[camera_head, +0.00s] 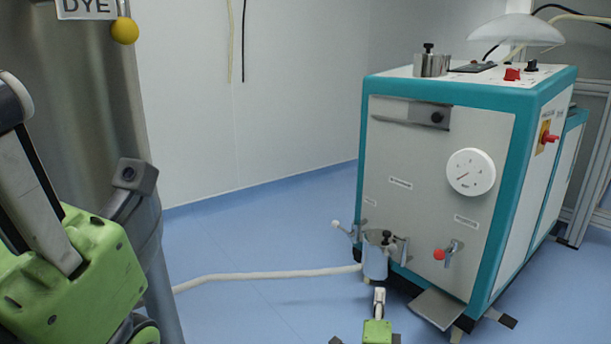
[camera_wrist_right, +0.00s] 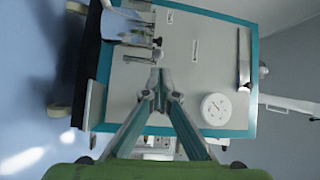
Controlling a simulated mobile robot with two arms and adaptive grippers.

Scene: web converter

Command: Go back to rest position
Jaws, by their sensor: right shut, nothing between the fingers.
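My right gripper (camera_head: 379,294) shows at the bottom of the head view, in front of the white and teal machine (camera_head: 440,190). In the right wrist view the right gripper (camera_wrist_right: 160,80) has its fingertips together with nothing between them. They point at the machine's pale front panel (camera_wrist_right: 190,60); I cannot tell the exact gap. My left gripper (camera_head: 40,200) is close at the left edge of the head view, cut off by the frame. Its green housing and grey finger parts show, but not how far it is open.
A large steel tank (camera_head: 80,90) with a "DYE" sign stands at the left, behind my left arm. A pale hose (camera_head: 260,275) runs across the blue floor to a small metal cup (camera_head: 375,262) on the machine's front. The floor between tank and machine is otherwise clear.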

